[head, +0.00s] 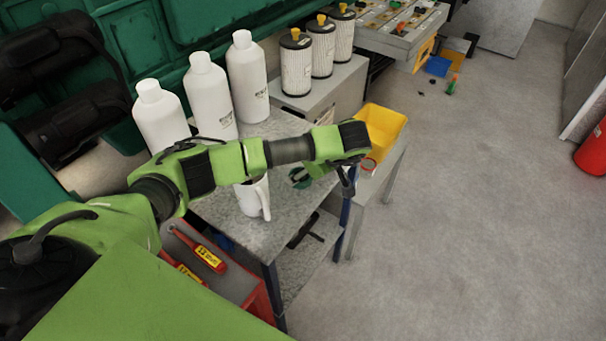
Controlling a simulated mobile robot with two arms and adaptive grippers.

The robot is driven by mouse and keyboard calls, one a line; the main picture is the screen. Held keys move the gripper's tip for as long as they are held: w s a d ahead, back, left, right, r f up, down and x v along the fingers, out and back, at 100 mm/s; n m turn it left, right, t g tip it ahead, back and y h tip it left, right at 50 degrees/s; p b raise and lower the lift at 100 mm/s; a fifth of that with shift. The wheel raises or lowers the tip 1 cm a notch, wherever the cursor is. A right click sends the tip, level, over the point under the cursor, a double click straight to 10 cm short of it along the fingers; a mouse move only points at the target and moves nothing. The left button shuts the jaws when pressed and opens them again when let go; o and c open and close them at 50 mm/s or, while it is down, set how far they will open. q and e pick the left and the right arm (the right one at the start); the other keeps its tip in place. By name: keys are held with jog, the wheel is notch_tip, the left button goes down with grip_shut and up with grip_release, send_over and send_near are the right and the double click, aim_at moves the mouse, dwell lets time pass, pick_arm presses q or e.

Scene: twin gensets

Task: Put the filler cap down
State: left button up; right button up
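My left arm reaches in from the left over a grey metal table (262,236). My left gripper (349,187) points down at the table's right edge, beside the yellow bin. Its dark fingers are small and partly hidden by the wrist, so I cannot tell whether they are open or what is between them. I cannot clearly make out the filler cap. A small dark green round piece (299,178) shows just left of the gripper, under the forearm; I cannot tell whether it is the cap. My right gripper is not in view.
A white jug (252,198) stands on the table under my forearm. White bottles (247,80) stand behind it, and filters with yellow tops (296,65) on a grey box. A yellow bin (386,128) is at the right. A red toolbox (262,303) sits below. Floor at right is mostly clear.

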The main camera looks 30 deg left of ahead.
pick_arm(q)
jog(key=b+v, duration=0.1)
jog(key=v, duration=0.9)
